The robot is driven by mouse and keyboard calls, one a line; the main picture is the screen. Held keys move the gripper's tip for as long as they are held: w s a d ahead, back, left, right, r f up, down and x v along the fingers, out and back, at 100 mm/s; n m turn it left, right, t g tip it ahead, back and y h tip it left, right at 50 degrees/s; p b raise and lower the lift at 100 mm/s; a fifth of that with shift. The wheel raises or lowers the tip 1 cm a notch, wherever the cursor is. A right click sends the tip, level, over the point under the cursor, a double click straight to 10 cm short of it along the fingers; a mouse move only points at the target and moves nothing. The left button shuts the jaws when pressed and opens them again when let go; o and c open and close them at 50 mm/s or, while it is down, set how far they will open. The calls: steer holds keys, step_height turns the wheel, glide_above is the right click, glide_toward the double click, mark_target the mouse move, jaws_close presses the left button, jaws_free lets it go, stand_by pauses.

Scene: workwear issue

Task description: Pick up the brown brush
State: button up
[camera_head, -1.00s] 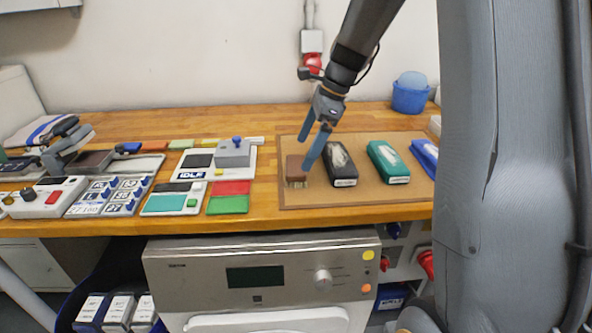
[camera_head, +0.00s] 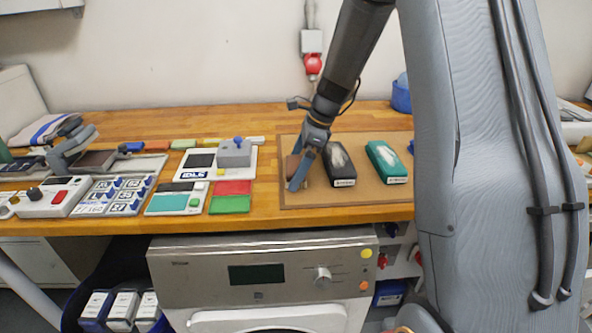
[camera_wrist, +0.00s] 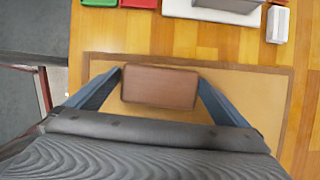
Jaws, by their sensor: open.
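The brown brush (camera_wrist: 160,87) lies on the tan mat (camera_wrist: 262,88) and shows its flat brown back in the wrist view. In the head view the brush (camera_head: 292,165) is mostly hidden behind my gripper (camera_head: 298,186). In the wrist view my gripper (camera_wrist: 162,88) is open, with one finger at the left end of the brush and the other at its right end. The left finger looks close to the brush. I cannot tell whether either finger touches it.
To the right on the mat lie a black packet (camera_head: 339,166) and a green packet (camera_head: 386,162). To the left are red (camera_head: 232,188) and green (camera_head: 230,204) plates and a white device with a grey block (camera_head: 234,153). A blue bucket (camera_head: 401,96) stands behind.

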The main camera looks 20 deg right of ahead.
mark_target(296, 165)
steer(key=c, duration=1)
step_height(296, 165, up, 10)
steer(key=shift+r+b, duration=0.1)
steer(key=shift+b, duration=0.8)
steer(key=o, duration=0.3)
steer(key=shift+c, duration=0.6)
steer(key=shift+s, duration=0.1)
